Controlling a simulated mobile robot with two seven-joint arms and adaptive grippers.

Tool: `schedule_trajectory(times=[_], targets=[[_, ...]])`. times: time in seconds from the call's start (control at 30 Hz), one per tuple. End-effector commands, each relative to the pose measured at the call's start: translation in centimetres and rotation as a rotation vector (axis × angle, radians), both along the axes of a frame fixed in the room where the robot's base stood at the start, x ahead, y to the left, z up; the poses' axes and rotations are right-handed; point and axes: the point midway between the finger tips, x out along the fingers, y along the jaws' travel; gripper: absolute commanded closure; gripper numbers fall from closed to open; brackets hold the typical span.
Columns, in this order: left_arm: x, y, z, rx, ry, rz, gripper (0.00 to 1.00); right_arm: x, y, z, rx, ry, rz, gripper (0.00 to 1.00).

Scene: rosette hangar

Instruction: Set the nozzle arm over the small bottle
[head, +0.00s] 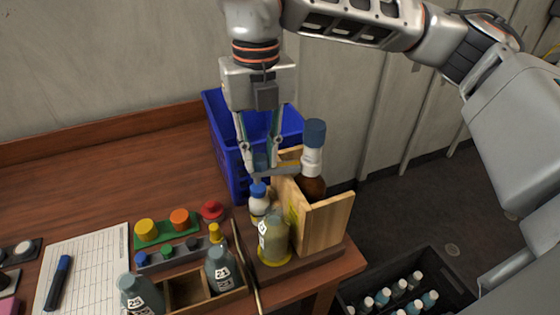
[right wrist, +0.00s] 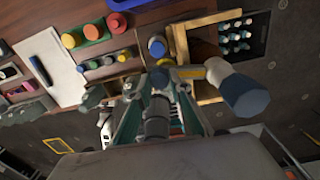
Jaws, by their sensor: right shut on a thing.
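My right gripper (head: 262,158) points down over the right end of the table and is shut on the nozzle arm (head: 280,171), a short grey bar. The bar reaches right toward the white neck of the tall brown bottle (head: 313,160) with a dark blue cap. The small bottle (head: 259,202), white with a blue cap, stands just below the gripper. In the right wrist view, the fingers (right wrist: 162,78) are close to a blue cap (right wrist: 158,47), and the tall bottle's cap (right wrist: 246,95) is to the right. The fingers partly hide the grip. My left gripper is not in view.
A blue bin (head: 222,135) stands behind the gripper. A yellowish bottle (head: 275,238) stands in front of the small one. Colored knobs (head: 179,219) and a wooden tray (head: 190,289) are left. A black crate (head: 450,283) is lower right.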

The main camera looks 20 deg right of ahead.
Motion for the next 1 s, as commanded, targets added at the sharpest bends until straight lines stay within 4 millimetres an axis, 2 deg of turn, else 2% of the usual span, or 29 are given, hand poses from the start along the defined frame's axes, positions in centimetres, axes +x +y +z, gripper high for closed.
schedule_trajectory(times=[0.4, 0.97, 1.0], targets=[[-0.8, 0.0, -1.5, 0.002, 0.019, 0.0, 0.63, 2.1, -0.5, 0.1, 0.001, -0.005, -0.204, 1.0], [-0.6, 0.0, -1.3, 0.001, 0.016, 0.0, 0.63, 2.3, -0.6, 0.2, 0.002, -0.005, -0.235, 1.0], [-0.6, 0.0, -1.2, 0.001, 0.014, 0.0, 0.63, 2.3, -0.6, 0.2, 0.002, -0.006, -0.235, 0.78]])
